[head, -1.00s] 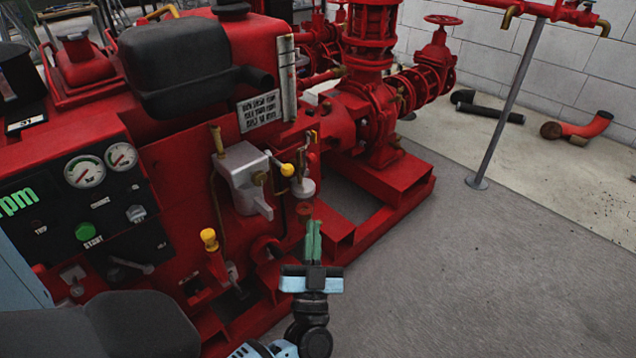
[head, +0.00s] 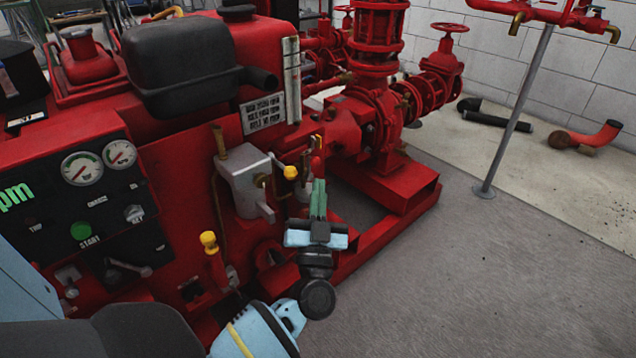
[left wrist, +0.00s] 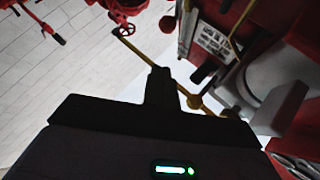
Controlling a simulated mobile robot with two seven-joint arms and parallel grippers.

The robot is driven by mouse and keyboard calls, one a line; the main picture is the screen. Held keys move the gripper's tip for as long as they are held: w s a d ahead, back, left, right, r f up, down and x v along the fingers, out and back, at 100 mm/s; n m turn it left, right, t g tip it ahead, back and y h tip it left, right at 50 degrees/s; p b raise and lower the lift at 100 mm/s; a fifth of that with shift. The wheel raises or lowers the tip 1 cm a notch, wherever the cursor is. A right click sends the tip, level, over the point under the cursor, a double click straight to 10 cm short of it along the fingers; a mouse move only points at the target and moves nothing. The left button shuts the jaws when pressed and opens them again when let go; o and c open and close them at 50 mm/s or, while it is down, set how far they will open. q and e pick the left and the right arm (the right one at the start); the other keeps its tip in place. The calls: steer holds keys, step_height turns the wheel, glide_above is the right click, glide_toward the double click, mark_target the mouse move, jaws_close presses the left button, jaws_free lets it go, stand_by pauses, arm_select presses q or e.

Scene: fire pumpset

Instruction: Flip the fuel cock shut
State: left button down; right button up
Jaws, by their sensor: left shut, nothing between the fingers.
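A small lever with a red grip and yellow parts (head: 317,158) stands on the side of the red engine in the head view, above a pale bowl-shaped fitting (head: 303,190). It looks like the fuel cock. My left gripper (head: 318,186) is shut and empty, green fingers pointing up. Its tips overlap the lower end of the lever and part of the bowl; I cannot tell whether they touch. In the left wrist view the gripper (left wrist: 160,75) is a dark shape in front of a yellow rod (left wrist: 140,53). My right gripper is not in view.
A yellow-knobbed lever (head: 290,172) on a grey housing (head: 246,183) is close left of the gripper. Another yellow-topped lever (head: 209,242) stands lower left. The control panel (head: 95,195) is at left. Red pump pipework (head: 380,120) stands behind; the floor (head: 480,270) at right is open.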

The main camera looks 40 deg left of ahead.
mark_target(313, 166)
arm_select(q)
steer(key=w+a+b, duration=0.2)
steer(key=w+a, duration=0.1)
steer(key=shift+a, duration=0.35)
